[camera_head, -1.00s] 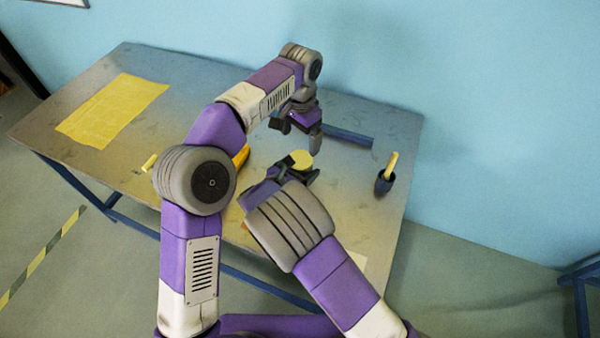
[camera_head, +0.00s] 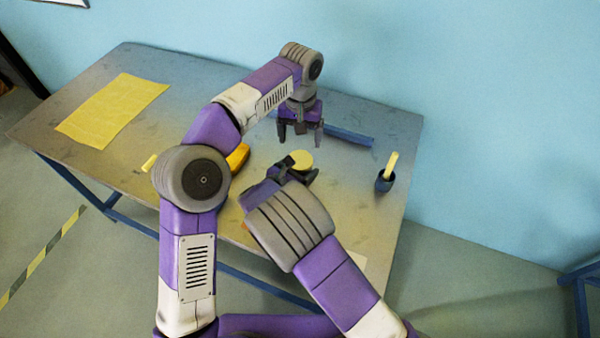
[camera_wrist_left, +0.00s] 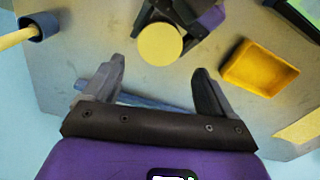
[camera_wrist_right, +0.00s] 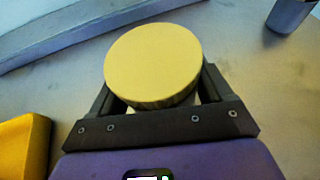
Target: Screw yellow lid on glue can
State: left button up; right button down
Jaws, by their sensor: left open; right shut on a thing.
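The round yellow lid (camera_head: 302,160) lies flat at my right gripper, and it also shows in the left wrist view (camera_wrist_left: 160,44) and large in the right wrist view (camera_wrist_right: 153,64). A small pale part shows under its edge between the right fingers; the glue can is otherwise hidden below the lid. My right gripper (camera_head: 297,174) is shut on the can, under the lid. I cannot tell how tightly the lid sits. My left gripper (camera_head: 301,142) is open and empty, fingers down, just behind the lid and apart from it.
A yellow-orange tray (camera_wrist_left: 260,68) lies left of the lid in the head view. A blue bar (camera_head: 348,136) lies at the back. A dark blue cup (camera_head: 384,183) holding a pale stick stands at the right.

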aim_at(300, 159)
pick_arm(q)
jog(key=shift+n, duration=1)
jog(key=shift+f, duration=4)
jog(key=c, duration=0.9)
jog(key=m, duration=0.6)
jog(key=shift+m, duration=0.4)
jog(key=m, duration=0.6)
